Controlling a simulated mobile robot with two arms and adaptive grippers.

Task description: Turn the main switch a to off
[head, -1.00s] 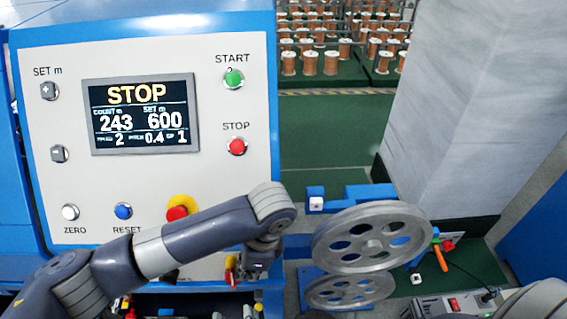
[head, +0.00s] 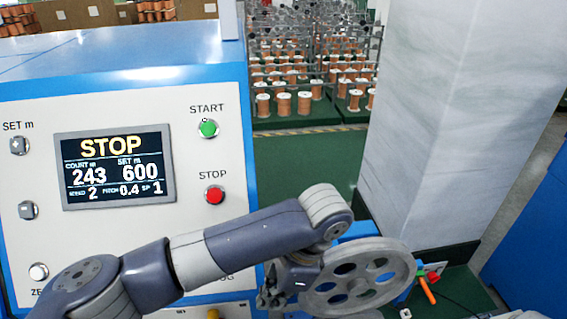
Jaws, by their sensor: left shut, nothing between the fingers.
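The control panel (head: 225,165) of the blue machine fills the left of the head view. Its display (head: 115,168) reads STOP, count 243, set 600. I cannot make out main switch a; my left arm covers the panel's lower part and the picture's bottom edge cuts it off. A small yellow part (head: 213,313) shows at that edge, too little to identify. My left gripper (head: 268,298) is shut and empty, pointing down by the panel's lower right corner, just left of the large grey pulley (head: 398,262). My right gripper is not in view.
A green START button (head: 208,128) and a red STOP button (head: 215,195) sit on the panel. A grey pillar (head: 450,120) stands at the right. An orange-handled tool (head: 428,290) lies beyond the pulley. Copper spools (head: 284,104) stand far back.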

